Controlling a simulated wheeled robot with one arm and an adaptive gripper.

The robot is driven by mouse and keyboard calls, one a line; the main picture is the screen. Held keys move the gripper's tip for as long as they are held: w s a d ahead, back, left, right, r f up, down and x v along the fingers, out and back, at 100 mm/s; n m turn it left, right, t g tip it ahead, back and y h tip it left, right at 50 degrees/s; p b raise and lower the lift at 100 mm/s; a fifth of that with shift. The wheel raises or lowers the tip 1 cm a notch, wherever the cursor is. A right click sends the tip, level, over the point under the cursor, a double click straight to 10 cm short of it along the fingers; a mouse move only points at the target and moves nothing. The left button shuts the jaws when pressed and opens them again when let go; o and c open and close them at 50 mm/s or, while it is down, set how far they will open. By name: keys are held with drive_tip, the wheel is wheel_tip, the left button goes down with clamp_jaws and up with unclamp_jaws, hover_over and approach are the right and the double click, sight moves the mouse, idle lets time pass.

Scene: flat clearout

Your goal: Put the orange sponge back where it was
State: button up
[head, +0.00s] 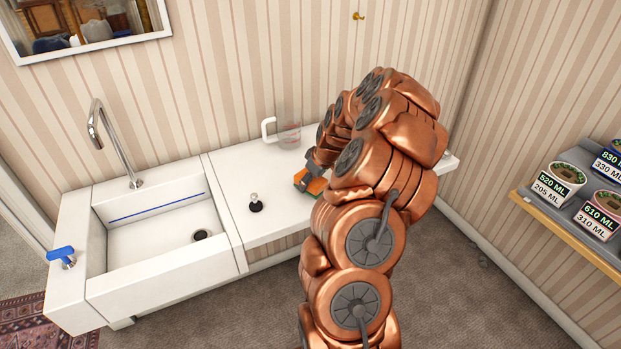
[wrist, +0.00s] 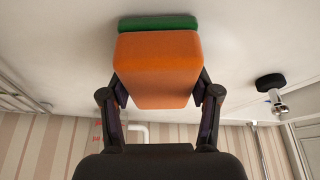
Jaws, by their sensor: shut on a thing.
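The orange sponge (wrist: 157,65) has a green layer on its far face. In the wrist view it sits between the two fingers of my gripper (wrist: 160,95), which is shut on it. The green side is at or very near the white counter surface; I cannot tell whether it touches. In the head view the sponge (head: 301,182) shows as a small orange patch at the left of my gripper (head: 314,181), over the counter right of the sink. My arm hides part of the gripper and the counter behind it.
A clear measuring jug with a white handle (head: 269,129) stands at the back of the counter (head: 235,180). A small black-based stopper (head: 256,203) stands at its front. The sink (head: 160,225) with a tap (head: 105,140) is at left. A shelf of labelled tubs (head: 560,180) is at right.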

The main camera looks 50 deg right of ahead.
drive_tip(key=shift+f, duration=0.2)
drive_tip(key=o, duration=1.1)
drive_tip(key=shift+r, duration=0.15)
drive_tip(key=shift+r, duration=0.15)
drive_tip(key=b+v, duration=0.4)
drive_tip(key=v, duration=0.6)
drive_tip(key=shift+s+r, duration=0.1)
drive_tip(key=shift+r, duration=0.15)
drive_tip(key=shift+s+a+r, duration=0.1)
drive_tip(key=shift+s+r, duration=0.15)
drive_tip(key=shift+r, duration=0.35)
